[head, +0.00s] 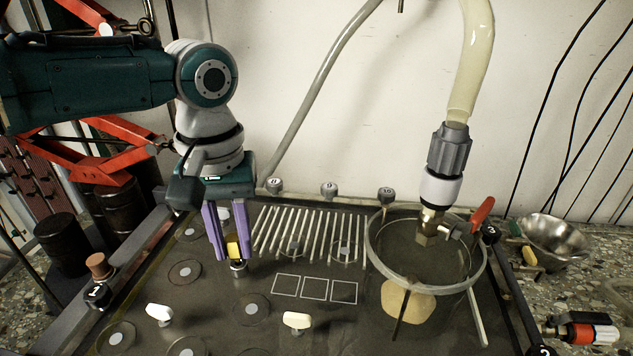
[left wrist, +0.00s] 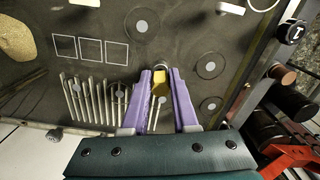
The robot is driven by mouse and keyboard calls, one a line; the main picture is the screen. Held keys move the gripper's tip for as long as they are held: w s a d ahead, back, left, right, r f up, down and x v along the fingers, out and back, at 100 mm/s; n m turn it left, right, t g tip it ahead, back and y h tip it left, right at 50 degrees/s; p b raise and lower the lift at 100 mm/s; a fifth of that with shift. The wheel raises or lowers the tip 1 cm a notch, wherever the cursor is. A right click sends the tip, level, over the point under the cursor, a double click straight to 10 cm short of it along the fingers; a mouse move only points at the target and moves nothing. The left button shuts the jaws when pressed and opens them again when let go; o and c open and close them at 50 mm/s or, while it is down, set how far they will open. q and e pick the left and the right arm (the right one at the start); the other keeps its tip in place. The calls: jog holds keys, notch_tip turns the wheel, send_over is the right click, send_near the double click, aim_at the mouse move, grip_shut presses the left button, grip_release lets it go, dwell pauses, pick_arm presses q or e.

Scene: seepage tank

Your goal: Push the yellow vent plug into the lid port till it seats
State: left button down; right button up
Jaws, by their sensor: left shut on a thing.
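The yellow vent plug (head: 233,246) is between the purple fingers of my left gripper (head: 233,257), which is shut on it and points down at the dark tank lid (head: 210,305). A small metallic ring, apparently the lid port (head: 238,266), shows just below the plug. In the left wrist view the plug (left wrist: 159,88) sits between the fingertips of my left gripper (left wrist: 160,75), with the metal ring (left wrist: 160,65) right at its end. I cannot tell how deep the plug is in the port. My right gripper is not in view.
Two white wing-shaped knobs (head: 160,313) (head: 297,321) stand on the lid in front. A slotted grille (head: 310,235) lies right of my gripper. A clear round chamber (head: 375,250) with a thick hose (head: 470,70) stands further right. A metal bowl (head: 552,240) is outside the tank.

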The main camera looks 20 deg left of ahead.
aim_at(232, 241)
pick_arm(q)
jog(key=shift+p, duration=0.3)
jog(key=shift+f, duration=0.35)
jog(key=shift+r, duration=0.1)
dwell(0.8)
jog(key=shift+f, duration=0.4)
dwell(0.4)
jog(key=c, duration=0.6)
grip_release()
jog(key=shift+r, duration=0.1)
notch_tip(232, 241, up, 10)
jog(key=shift+f+p, duration=0.1)
jog(key=shift+p, duration=0.85)
